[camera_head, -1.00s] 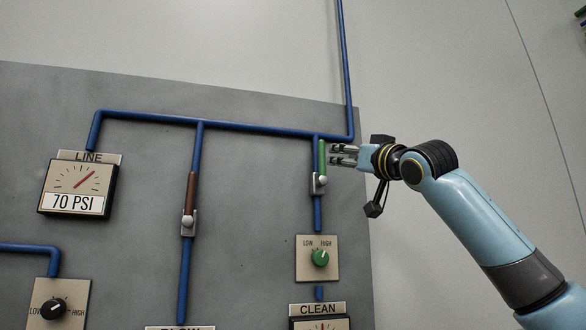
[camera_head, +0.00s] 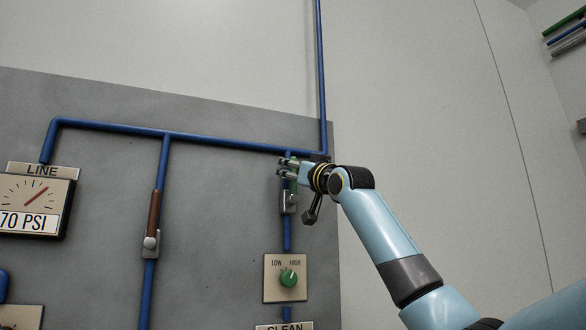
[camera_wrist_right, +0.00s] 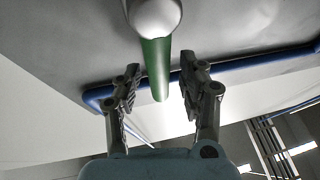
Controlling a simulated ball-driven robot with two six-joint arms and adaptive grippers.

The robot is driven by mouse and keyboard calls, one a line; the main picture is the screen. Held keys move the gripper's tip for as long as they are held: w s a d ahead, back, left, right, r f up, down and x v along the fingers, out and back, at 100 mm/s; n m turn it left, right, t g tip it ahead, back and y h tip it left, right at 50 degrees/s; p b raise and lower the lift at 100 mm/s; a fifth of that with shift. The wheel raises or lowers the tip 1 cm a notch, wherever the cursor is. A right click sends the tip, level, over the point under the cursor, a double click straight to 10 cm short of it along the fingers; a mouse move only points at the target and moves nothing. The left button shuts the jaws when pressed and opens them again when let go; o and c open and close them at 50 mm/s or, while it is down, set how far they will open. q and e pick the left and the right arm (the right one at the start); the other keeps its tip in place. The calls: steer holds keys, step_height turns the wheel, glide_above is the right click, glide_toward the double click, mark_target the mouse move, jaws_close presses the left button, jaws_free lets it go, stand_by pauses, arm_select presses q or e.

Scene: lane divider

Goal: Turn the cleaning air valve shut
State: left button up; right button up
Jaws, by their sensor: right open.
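The cleaning air valve has a green lever that points up along the blue pipe, above the CLEAN sign (camera_head: 285,326). In the head view its silver body (camera_head: 289,203) shows below my right gripper (camera_head: 284,168), which covers most of the lever. In the right wrist view the green lever (camera_wrist_right: 156,68) reaches from the round silver pivot (camera_wrist_right: 154,17) into the space between the fingers. My right gripper (camera_wrist_right: 158,88) is open, with a finger on each side of the lever and gaps showing. My left gripper is not in view.
A second valve with a brown lever (camera_head: 154,212) sits on the pipe to the left. A green knob (camera_head: 289,278) is below the cleaning valve. The LINE gauge (camera_head: 33,205) reads 70 PSI. Blue pipe (camera_head: 225,143) runs along the grey panel's top.

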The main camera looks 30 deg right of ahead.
jaws_close()
steer(key=shift+d, duration=0.1)
stand_by(0.4)
steer(key=shift+s+d+f+m+h+b, duration=0.1)
steer(key=shift+d+m+h+b, duration=0.15)
steer(key=shift+m+b, duration=0.25)
steer(key=shift+d+f+m+h+b, duration=0.1)
steer(key=shift+m+h+b, duration=0.25)
steer(key=shift+m+b, duration=0.15)
steer(key=shift+s+d+f+m+g+h+b, duration=0.25)
steer(key=shift+d+f+m+g+h+b, duration=1.15)
steer(key=shift+m+b, duration=2)
steer(key=shift+s+d+f+m+g+h+b, duration=0.25)
steer(key=shift+d+f+m+g+h+b, duration=0.6)
steer(key=shift+m+h+b, duration=2.45)
steer(key=shift+s+d+f+m+g+h+b, duration=0.25)
steer(key=shift+d+f+m+g+b, duration=0.9)
steer(key=shift+m, duration=4.05)
steer(key=shift+a+f+t+b, duration=0.2)
steer(key=shift+t+b, duration=0.1)
steer(key=shift+b, duration=0.25)
steer(key=shift+f, duration=0.1)
